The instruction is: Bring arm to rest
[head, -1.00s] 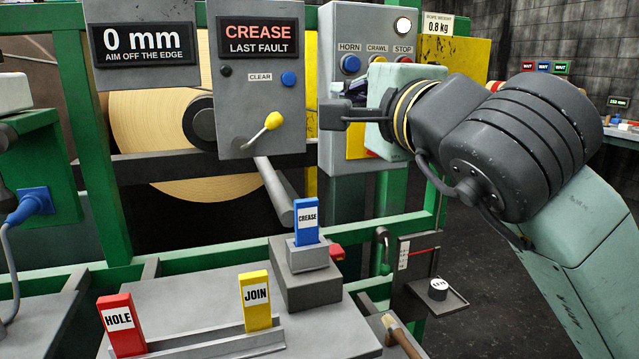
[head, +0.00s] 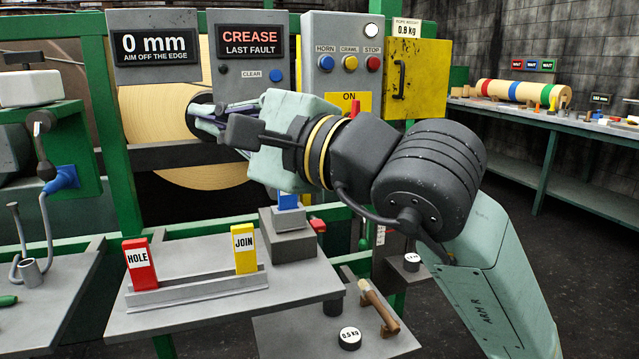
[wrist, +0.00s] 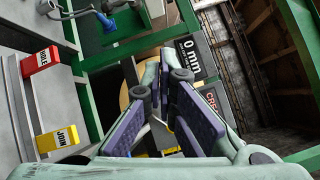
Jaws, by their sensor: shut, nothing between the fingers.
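My gripper (head: 207,117) is in front of the panel marked CREASE LAST FAULT, at the middle left of the head view. It points left and hides part of the pale roll (head: 150,118) and the lower part of that panel. In the wrist view the fingers (wrist: 162,112) come together towards their tips, with nothing held between them. My arm reaches in from the lower right of the head view.
A red HOLE block (head: 140,264) and a yellow JOIN block (head: 245,249) stand in a grey rack (head: 200,290) below my arm. A blue block (head: 288,201) sits behind, partly hidden. A yellow cabinet (head: 412,78) and a bench (head: 560,122) are at the right.

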